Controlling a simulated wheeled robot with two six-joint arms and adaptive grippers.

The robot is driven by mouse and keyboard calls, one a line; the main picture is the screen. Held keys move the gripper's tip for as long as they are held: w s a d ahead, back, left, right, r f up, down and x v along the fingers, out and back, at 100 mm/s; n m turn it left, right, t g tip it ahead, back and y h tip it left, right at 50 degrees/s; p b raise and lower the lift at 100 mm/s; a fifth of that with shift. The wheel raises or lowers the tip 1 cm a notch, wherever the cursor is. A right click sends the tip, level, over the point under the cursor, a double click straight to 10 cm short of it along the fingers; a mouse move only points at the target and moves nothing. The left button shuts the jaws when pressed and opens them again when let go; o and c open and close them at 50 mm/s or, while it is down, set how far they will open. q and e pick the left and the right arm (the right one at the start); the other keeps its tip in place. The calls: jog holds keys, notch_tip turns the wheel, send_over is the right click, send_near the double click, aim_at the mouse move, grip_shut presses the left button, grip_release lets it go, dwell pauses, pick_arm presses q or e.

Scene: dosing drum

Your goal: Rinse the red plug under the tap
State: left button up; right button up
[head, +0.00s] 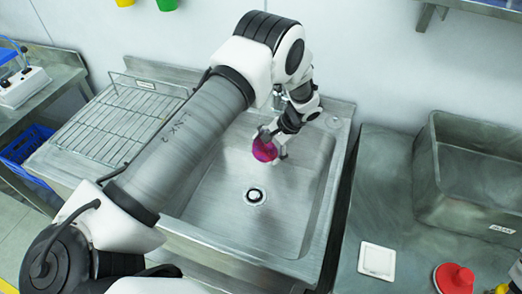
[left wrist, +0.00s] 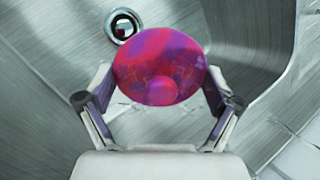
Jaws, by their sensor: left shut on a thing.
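The red plug (head: 264,150) is blotched with purple over much of its round face. My left gripper (head: 272,143) is shut on it and holds it above the sink basin (head: 225,205), towards the back right. In the left wrist view the plug (left wrist: 160,58) sits between the two fingers of the left gripper (left wrist: 157,101), with its small round knob towards the wrist. The tap is mostly hidden behind my left arm, and I cannot make out running water.
The drain (head: 254,196) lies in the basin floor, in front of the plug. A wire rack (head: 120,120) is on the left drainboard. On the right counter are a grey tub (head: 425,190), a white square pad (head: 377,261) and another red knobbed piece (head: 453,279).

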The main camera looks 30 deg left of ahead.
pick_arm(q)
jog(key=shift+s+a, duration=0.3)
jog(key=shift+a, duration=0.1)
jog(key=shift+d, duration=0.1)
jog(key=shift+w+d, duration=0.35)
jog(key=shift+d, duration=0.1)
jog(key=shift+a, duration=0.15)
jog(key=shift+s+a, duration=0.35)
jog(key=shift+a, duration=0.05)
jog(key=shift+s+d, duration=0.1)
jog(key=shift+s+d+r+p, duration=0.15)
jog(key=shift+s+d, duration=0.15)
jog(key=shift+s, duration=0.2)
jog(key=shift+s+d+f+p, duration=0.15)
jog(key=shift+s+d, duration=0.15)
jog(key=shift+s, duration=0.15)
jog(key=shift+s+d+p, duration=0.2)
jog(key=shift+s+d, duration=0.3)
jog(key=shift+s, duration=0.25)
jog(key=shift+s+d+p, duration=0.15)
jog(key=shift+s+d, duration=0.35)
jog(key=shift+s, duration=0.3)
jog(key=shift+s+d+p, duration=0.2)
jog(key=shift+s+d, duration=0.3)
jog(key=shift+s, duration=0.25)
